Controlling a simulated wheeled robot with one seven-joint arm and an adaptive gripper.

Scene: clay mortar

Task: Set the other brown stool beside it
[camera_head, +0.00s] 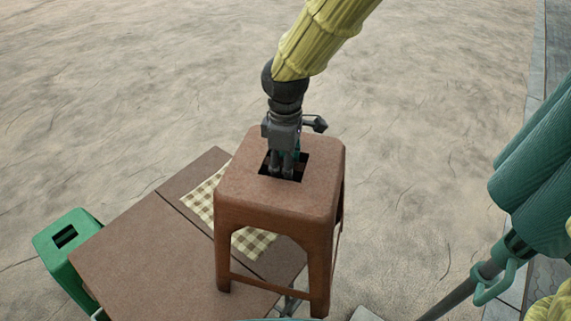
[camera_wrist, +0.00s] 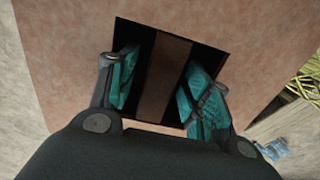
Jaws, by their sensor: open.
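A brown stool (camera_head: 245,200) with a square hole in its seat is right of centre in the head view. Its seat (camera_wrist: 60,70) fills much of the wrist view. My gripper (camera_head: 282,172) comes down from above into the hole. In the wrist view its teal fingers (camera_wrist: 163,85) are spread apart within the hole, with a brown strip showing between them. The fingertips are partly hidden, and I cannot tell whether they touch the hole's edges. The stool looks upright; I cannot tell what its feet rest on. I see no second brown stool.
A low brown table (camera_head: 140,250) with a checked cloth (camera_head: 202,197) lies behind and left of the stool. A green stool (camera_head: 70,236) stands at its left. A furled green umbrella (camera_head: 540,165) is at the right. Bare sandy ground (camera_head: 130,80) is free behind.

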